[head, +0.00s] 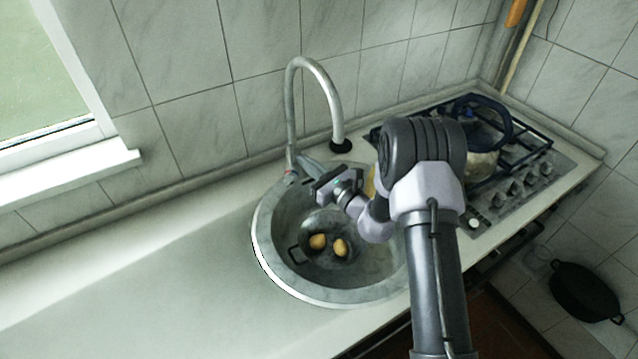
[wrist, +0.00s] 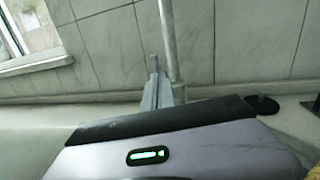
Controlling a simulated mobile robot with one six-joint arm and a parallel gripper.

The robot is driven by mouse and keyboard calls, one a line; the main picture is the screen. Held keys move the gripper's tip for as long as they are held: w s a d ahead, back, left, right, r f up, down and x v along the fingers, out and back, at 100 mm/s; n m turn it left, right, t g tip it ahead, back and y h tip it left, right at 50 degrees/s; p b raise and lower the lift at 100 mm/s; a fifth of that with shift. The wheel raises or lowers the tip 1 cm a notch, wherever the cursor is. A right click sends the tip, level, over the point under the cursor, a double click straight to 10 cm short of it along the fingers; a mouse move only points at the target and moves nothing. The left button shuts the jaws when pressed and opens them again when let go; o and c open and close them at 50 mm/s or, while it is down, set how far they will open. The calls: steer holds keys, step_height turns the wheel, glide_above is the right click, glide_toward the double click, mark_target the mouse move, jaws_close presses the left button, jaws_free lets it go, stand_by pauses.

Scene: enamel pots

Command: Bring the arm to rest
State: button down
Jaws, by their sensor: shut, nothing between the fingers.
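My arm reaches from the lower right over the round sink (head: 262,245), bent at a dark elbow. My gripper (head: 303,160) is shut and empty, held over the back rim of the sink close to the faucet (head: 291,110). In the wrist view my gripper (wrist: 155,75) points at the wall, with the faucet pipe (wrist: 169,45) just beside the fingers. I cannot tell whether they touch.
A dark pan (head: 298,258) with two yellowish lumps (head: 340,247) sits in the sink. A pot (head: 482,165) with a blue rim stands on the gas hob (head: 540,160), partly hidden by my arm. A black pot (head: 585,292) is low at right. The left counter (head: 130,270) is clear.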

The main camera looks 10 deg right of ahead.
steer(key=r+p+v, duration=0.1)
steer(key=p+v, duration=0.1)
steer(key=v, duration=0.9)
steer(key=s+a+r+n+g+y+b, duration=0.2)
steer(key=s+a+r+n+g+y, duration=0.3)
steer(key=s+a+r+n+g, duration=0.5)
steer(key=s+a+r+n+g+h, duration=0.2)
steer(key=s+n, duration=0.2)
steer(key=s, duration=0.3)
steer(key=s+a+r+n+g+h, duration=0.2)
steer(key=s+n+g, duration=0.15)
steer(key=s, duration=0.35)
steer(key=s+d+n+t+h+b, duration=0.1)
steer(key=s+d+n+t+h, duration=0.4)
steer(key=d+h, duration=0.4)
steer(key=s+d+n, duration=0.1)
steer(key=s+d, duration=0.1)
steer(key=d, duration=0.1)
steer(key=shift+s+d+r+t+h+b, duration=0.15)
steer(key=shift+s+r+t+h+b, duration=0.15)
steer(key=shift+s+t+b, duration=0.05)
